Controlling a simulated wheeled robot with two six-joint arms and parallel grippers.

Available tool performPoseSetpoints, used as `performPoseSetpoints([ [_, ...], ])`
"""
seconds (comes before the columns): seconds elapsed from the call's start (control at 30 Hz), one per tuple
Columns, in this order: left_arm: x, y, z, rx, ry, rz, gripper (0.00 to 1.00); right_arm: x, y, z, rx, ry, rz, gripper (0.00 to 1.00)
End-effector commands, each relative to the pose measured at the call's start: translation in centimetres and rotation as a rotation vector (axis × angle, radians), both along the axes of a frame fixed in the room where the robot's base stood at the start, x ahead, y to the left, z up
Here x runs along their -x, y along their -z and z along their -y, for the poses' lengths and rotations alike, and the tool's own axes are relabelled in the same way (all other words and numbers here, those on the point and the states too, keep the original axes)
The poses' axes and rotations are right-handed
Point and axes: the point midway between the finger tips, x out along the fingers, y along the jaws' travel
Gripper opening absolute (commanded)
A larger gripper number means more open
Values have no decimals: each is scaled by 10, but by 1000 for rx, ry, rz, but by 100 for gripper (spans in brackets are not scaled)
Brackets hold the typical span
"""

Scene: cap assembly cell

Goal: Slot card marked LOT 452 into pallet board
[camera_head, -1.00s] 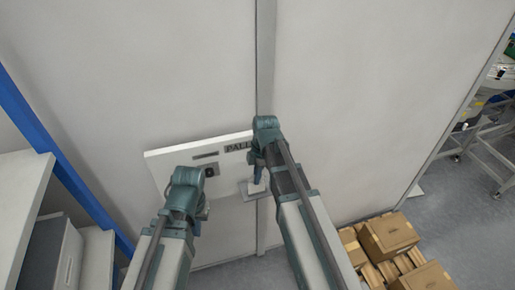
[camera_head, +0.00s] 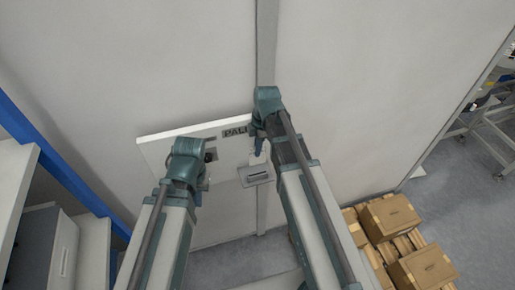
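The white pallet board (camera_head: 230,160) stands against the wall, its lettering beginning "PAL" and the rest hidden by my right arm. A small grey holder (camera_head: 256,180) with a pale strip and dark slit sits on its lower right part. I cannot tell whether the strip is a card. No card marked LOT 452 can be read. My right gripper (camera_head: 259,146) is just above the holder and apart from it, its fingers mostly hidden by its wrist. My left gripper (camera_head: 203,184) is in front of the board's left part, also mostly hidden. I cannot tell either gripper's opening.
Cardboard boxes (camera_head: 390,217) lie on pallets on the floor at the lower right. A blue-posted shelf (camera_head: 70,180) with a grey bin (camera_head: 45,250) stands at the left. The wall (camera_head: 380,90) right of the board is bare.

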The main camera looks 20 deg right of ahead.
Motion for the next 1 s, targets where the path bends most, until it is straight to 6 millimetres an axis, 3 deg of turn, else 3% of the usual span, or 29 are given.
performPoseSetpoints([
  [0.5,0,49,0,-1,19,0,0,0,49,0,0,0,0,0],
  [1.0,0,52,0,-1,20,0,0,0,52,0,0,0,0,0],
])
